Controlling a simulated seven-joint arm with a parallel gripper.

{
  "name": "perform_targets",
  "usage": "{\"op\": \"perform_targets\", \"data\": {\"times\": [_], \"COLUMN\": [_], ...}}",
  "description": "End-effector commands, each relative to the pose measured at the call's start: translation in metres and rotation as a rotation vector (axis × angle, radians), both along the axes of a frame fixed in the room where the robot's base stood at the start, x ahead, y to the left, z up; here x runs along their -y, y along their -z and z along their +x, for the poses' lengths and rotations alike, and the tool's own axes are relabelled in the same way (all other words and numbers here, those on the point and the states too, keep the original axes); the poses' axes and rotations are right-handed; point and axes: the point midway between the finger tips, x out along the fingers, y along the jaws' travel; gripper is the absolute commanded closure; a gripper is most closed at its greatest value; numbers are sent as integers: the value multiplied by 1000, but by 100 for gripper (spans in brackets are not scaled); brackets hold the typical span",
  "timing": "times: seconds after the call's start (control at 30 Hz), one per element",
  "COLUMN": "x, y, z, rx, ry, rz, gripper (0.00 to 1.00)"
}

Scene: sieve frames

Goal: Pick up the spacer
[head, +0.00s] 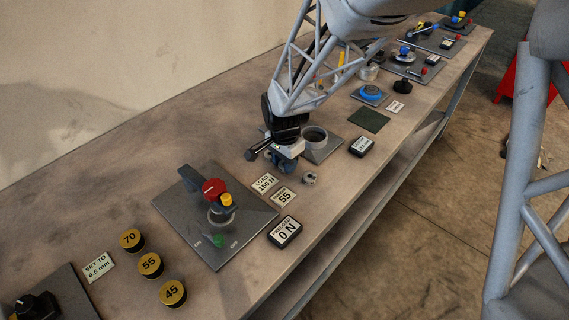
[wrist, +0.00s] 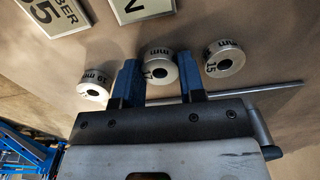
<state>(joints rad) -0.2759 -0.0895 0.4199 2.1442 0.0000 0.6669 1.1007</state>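Three short metal ring spacers show in the wrist view. The middle spacer (wrist: 158,66) lies between the fingertips of my gripper (wrist: 158,82), its label partly hidden. The right spacer (wrist: 223,58) reads 15 mm. The left spacer (wrist: 94,83) has a label that seems to read 19 mm. My gripper's two blue fingers are apart, and I cannot tell if they touch the middle spacer. In the head view my gripper (head: 284,166) is low over the bench, with one spacer (head: 309,178) visible to its right. The other spacers are hidden there.
A plate with a red knob (head: 213,188) lies in front of my gripper. A grey cup on a plate (head: 314,138) stands close behind. Signs (head: 265,183) and a 0 N display (head: 285,232) lie nearby. A thin grey rod (wrist: 260,90) shows beside the fingers.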

Motion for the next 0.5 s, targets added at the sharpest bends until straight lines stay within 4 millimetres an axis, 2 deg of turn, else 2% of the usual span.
{"op": "perform_targets", "data": {"times": [0.33,0.5], "x": [0,0], "y": [-2,-9], "z": [0,0], "rx": [0,2], "ry": [0,0], "rz": [0,1], "gripper": [89,89]}}
